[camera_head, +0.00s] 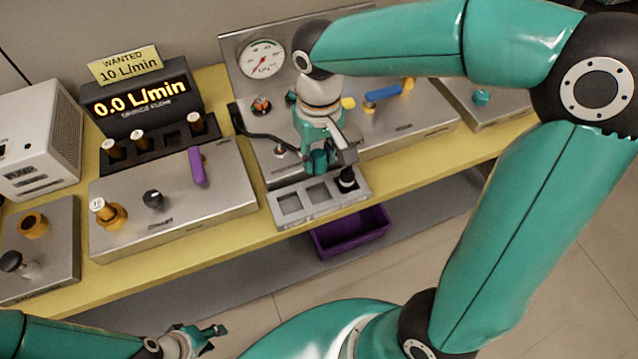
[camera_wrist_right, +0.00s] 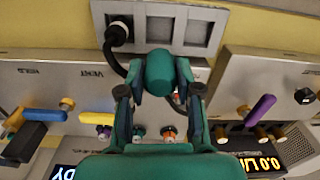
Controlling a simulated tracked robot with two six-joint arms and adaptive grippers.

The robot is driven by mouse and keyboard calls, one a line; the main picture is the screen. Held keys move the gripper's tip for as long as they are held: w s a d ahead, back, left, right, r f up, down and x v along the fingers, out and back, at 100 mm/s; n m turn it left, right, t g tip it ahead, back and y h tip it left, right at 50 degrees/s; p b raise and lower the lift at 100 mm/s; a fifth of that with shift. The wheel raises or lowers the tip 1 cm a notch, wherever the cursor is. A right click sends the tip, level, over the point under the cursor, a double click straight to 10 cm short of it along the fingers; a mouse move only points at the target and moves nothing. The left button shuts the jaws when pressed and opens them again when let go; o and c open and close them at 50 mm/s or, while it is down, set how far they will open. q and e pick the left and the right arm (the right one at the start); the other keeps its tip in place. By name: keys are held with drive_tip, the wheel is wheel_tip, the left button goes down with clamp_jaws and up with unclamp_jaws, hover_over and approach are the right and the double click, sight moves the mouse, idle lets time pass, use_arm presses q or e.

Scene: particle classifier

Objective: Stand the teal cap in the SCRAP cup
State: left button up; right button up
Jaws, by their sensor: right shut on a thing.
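My right gripper (camera_head: 320,158) is shut on the teal cap (camera_wrist_right: 160,72), a short cylinder held between the two fingers in the right wrist view. In the head view the cap (camera_head: 318,162) is partly covered by the gripper, above the grey socket block at the bench's front edge. My left gripper (camera_head: 208,335) is low at the left, away from the bench, with its fingers apart and empty. I can read no SCRAP label in either view, so I cannot tell which cup it is.
The grey socket block (camera_head: 327,208) has square recesses; a black plug (camera_head: 347,180) with a cable stands in its right one. A purple bin (camera_head: 352,232) is below the bench. A panel with a purple lever (camera_head: 196,166) and the display (camera_head: 140,96) reading 0.0 are left.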

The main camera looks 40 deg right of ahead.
wheel_tip(320, 180, down, 10)
drive_tip(key=shift+r, duration=0.1)
idle(0.4)
drive_tip(key=shift+f+b, duration=0.6)
drive_tip(key=shift+b, duration=0.35)
drive_tip(key=shift+s, duration=0.1)
drive_tip(key=o, duration=1)
drive_tip(key=shift+o, duration=0.2)
